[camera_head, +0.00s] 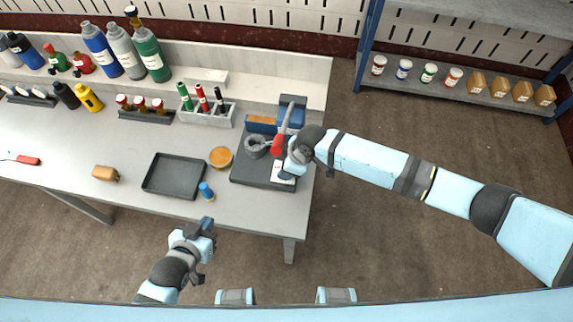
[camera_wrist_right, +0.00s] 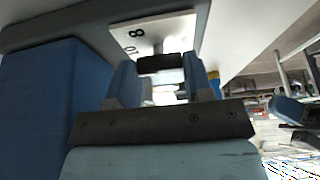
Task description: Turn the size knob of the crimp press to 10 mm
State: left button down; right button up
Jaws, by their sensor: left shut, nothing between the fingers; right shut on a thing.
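The crimp press (camera_head: 240,172) stands at the right end of the workbench, with a dark base, blue parts and a lever with a red grip (camera_head: 277,145). In the right wrist view its white size plate (camera_wrist_right: 183,25) shows the marks 8 and 10. The dark size knob (camera_wrist_right: 162,64) sits in front of the plate, between the fingertips of my right gripper (camera_wrist_right: 160,82), which is shut on it. The knob's pointer setting cannot be made out. In the head view my right gripper (camera_head: 290,165) is at the press's right side. My left gripper (camera_head: 207,240) is shut and empty, off the bench's front edge.
A dark tray (camera_head: 146,184), an orange round dish (camera_head: 221,157) and a blue-capped item (camera_head: 206,191) are left of the press. A marker holder (camera_head: 217,120) and several bottles stand behind. A shelf (camera_head: 459,90) with jars and boxes is at the back right.

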jog(key=o, duration=0.9)
jog(key=v, duration=1.4)
jog(key=shift+a, duration=0.15)
jog(key=shift+f, duration=0.1)
jog(key=s+a+m+t+y, duration=0.2)
jog(key=s+a, duration=0.1)
jog(key=a, duration=0.1)
jog(key=s+d+f+m+t+h+p, duration=0.1)
jog(key=s+d+f+m+t, duration=0.1)
jog(key=d, duration=0.4)
jog(key=s+d+f+m+t+h+p, duration=0.1)
jog(key=s+d+f+m+t, duration=0.1)
jog(key=s+d+m, duration=0.3)
jog(key=s+d+f+m+t+h+p, duration=0.1)
jog(key=s+d+f+m+t, duration=0.1)
jog(key=s+d, duration=0.4)
jog(key=shift+s+d+f+m+t, duration=0.2)
jog(key=shift+m+t, duration=0.25)
jog(key=shift+t, duration=0.1)
jog(key=shift+s+d+f+m+t, duration=0.15)
jog(key=shift+f+m+t, duration=0.05)
jog(key=shift+m+t, duration=0.3)
